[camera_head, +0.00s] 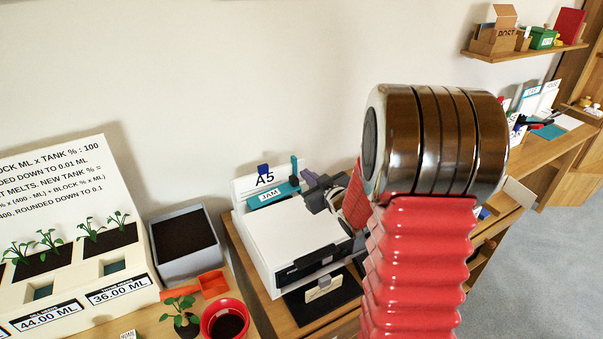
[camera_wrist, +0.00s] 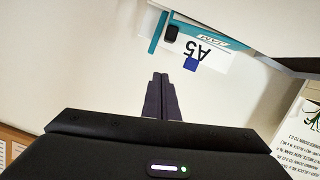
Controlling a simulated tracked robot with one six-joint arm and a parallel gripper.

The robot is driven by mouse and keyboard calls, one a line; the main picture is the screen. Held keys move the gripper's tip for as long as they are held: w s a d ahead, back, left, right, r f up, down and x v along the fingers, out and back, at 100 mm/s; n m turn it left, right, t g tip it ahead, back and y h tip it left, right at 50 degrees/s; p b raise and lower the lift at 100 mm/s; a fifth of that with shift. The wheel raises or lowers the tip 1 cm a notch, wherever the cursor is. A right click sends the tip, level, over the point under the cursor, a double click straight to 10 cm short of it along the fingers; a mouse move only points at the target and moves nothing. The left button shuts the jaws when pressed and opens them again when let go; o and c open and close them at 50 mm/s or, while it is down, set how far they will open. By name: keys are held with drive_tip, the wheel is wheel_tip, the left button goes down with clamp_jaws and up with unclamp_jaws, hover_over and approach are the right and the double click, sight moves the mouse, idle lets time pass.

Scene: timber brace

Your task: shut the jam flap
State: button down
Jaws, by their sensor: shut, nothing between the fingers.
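The white printer (camera_head: 295,240) stands on the wooden bench. The teal jam flap (camera_head: 272,195), with a white JAM label, is at the printer's rear top edge, in front of an upright A5 sheet (camera_head: 262,178). Its exact angle is hard to tell. In the wrist view the teal flap (camera_wrist: 182,30) is near the top, beside the A5 sheet (camera_wrist: 207,54). My gripper (camera_head: 312,181) is just right of the flap above the printer, partly hidden by my red arm. In the wrist view its fingertips (camera_wrist: 160,76) are together and empty, apart from the flap in the picture.
A dark tray (camera_head: 320,299) juts from the printer's front. Left are a grey soil bin (camera_head: 184,245), a red pot (camera_head: 224,320) and a planter board (camera_head: 60,230). The wall is close behind. A shelf (camera_head: 525,50) with boxes hangs at right.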

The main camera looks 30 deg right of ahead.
drive_tip(key=shift+v, duration=0.95)
drive_tip(key=c, duration=2.3)
unclamp_jaws()
drive_tip(key=shift+w+a, duration=0.1)
drive_tip(key=shift+a, duration=0.15)
drive_tip(key=o, duration=0.5)
drive_tip(key=shift+n+t+y, duration=0.3)
drive_tip(key=w, duration=0.1)
drive_tip(key=w+a+r, duration=0.1)
drive_tip(key=w+r, duration=0.1)
drive_tip(key=shift+w+a, duration=0.3)
drive_tip(key=shift+o, duration=1.1)
drive_tip(key=w+d+r+m+g+h, duration=0.2)
drive_tip(key=w+d+r+g+h, duration=0.1)
drive_tip(key=w+d, duration=0.3)
drive_tip(key=w, duration=0.2)
drive_tip(key=shift+w+r+h, duration=0.25)
drive_tip(key=shift+r+h, duration=0.05)
drive_tip(key=shift+r, duration=0.1)
drive_tip(key=s+a+g+y, duration=0.2)
drive_tip(key=s+a+g, duration=0.2)
drive_tip(key=g, duration=0.4)
drive_tip(key=shift+s+a+f+y, duration=0.3)
drive_tip(key=shift+s+a, duration=0.05)
drive_tip(key=shift+s, duration=0.5)
